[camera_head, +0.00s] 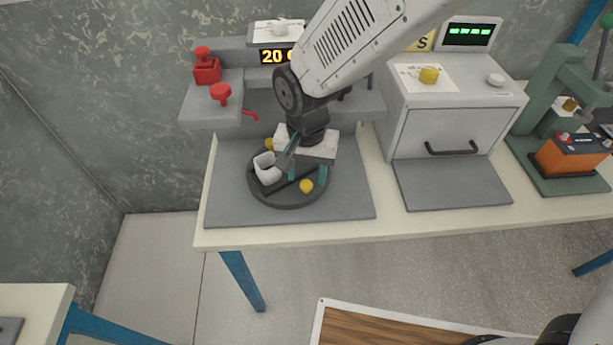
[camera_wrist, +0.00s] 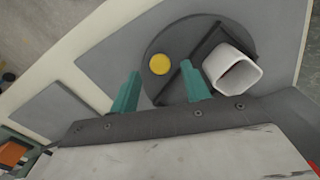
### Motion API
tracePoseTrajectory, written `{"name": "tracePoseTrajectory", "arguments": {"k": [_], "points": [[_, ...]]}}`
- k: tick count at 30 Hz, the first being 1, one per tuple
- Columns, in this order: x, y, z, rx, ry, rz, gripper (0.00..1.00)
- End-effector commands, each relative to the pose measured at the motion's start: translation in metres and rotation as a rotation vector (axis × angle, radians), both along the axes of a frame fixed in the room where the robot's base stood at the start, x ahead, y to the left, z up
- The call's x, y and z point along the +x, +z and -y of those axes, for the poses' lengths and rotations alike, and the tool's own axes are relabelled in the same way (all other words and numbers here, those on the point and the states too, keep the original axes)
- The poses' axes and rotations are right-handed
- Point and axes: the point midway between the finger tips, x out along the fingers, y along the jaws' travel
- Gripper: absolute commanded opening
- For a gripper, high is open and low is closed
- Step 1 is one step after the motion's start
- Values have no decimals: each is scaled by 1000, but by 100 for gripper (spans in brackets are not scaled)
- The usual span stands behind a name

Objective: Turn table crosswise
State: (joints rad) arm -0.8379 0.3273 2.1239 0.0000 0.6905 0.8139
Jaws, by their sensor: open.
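The round dark turntable (camera_head: 284,200) sits on a grey mat at the left end of the bench, and it also shows in the wrist view (camera_wrist: 165,40). A dark raised bar (camera_head: 290,188) crosses it. A white square cup (camera_head: 267,168) stands at its left side, and shows at the right in the wrist view (camera_wrist: 232,70). A yellow knob (camera_head: 306,186) is on the front part, and shows in the wrist view (camera_wrist: 159,64). My gripper (camera_head: 307,168) is open over the turntable. In the wrist view its green fingers (camera_wrist: 162,90) are spread, with the bar's end between them; contact cannot be told.
A second yellow piece (camera_head: 269,144) is at the turntable's back left. Behind stands a grey station (camera_head: 215,110) with red knobs. A white cabinet (camera_head: 455,115) with a handle and a grey mat (camera_head: 452,184) is to the right. A green press (camera_head: 560,110) stands farther right.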

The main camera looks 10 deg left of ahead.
Motion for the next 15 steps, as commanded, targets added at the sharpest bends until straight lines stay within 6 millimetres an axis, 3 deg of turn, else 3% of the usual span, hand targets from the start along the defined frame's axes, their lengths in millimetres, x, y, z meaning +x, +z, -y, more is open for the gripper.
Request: {"name": "tracePoseTrajectory", "arguments": {"k": [6, 15], "points": [[1, 39, 0, 2, 0, 2, 47], [0, 55, 0, 0, 0, 0, 47]]}}
